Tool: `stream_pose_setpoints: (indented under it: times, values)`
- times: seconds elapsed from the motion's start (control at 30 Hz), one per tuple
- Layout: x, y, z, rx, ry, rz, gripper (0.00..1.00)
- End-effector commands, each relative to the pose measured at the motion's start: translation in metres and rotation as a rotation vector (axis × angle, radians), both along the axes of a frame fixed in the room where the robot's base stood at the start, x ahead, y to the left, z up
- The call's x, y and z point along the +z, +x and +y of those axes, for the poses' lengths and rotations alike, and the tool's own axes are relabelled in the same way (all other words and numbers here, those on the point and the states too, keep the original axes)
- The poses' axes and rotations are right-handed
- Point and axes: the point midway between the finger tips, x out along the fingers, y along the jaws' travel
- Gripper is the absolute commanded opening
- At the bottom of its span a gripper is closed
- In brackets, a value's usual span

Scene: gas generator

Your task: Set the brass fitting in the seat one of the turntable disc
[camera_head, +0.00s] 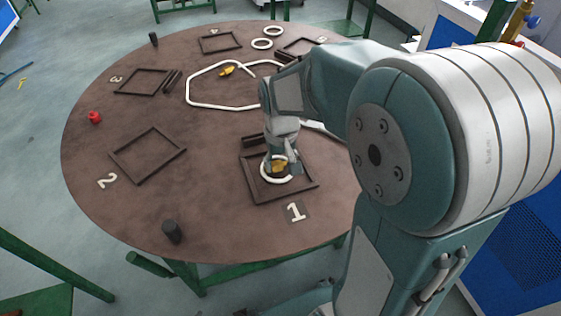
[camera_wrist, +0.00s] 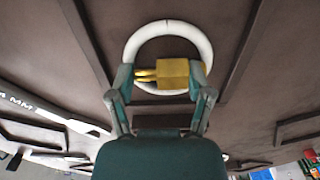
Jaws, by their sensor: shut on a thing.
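The brass fitting (camera_head: 279,166) is yellow and blocky, with two thin prongs on its left in the wrist view (camera_wrist: 174,73). My gripper (camera_head: 279,168) is shut on it, one finger at each end, as the wrist view (camera_wrist: 162,77) shows. The fitting is over a white ring (camera_head: 275,182) inside the dark square frame of seat one (camera_head: 287,194), by the label 1. In the wrist view the ring (camera_wrist: 168,27) shows around and beyond the fitting. I cannot tell whether the fitting touches the ring or the brown turntable disc (camera_head: 215,205).
A white hose loop (camera_head: 190,93) with another yellow piece (camera_head: 227,70) lies farther back. Two white rings (camera_head: 262,44) lie near the far edge. Other empty square frames (camera_head: 150,155), a red piece (camera_head: 94,117) and a dark peg (camera_head: 172,231) are on the disc.

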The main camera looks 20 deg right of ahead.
Motion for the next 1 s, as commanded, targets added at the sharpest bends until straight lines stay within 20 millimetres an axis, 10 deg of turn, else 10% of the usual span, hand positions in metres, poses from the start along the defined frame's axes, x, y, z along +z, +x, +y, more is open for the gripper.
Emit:
stream_pose_setpoints:
  times: [0.27, 0.3, 0.37, 1.0]
  values:
    - [-0.007, -0.002, 0.0, 0.0, 0.001, 0.011, 0.1]
    - [-0.007, -0.002, 0.0, 0.0, 0.001, 0.011, 0.81]
    - [-0.007, -0.002, 0.0, 0.0, 0.001, 0.012, 1.0]
    - [0.023, 0.0, 0.0, 0.0, 0.0, 0.0, 1.0]
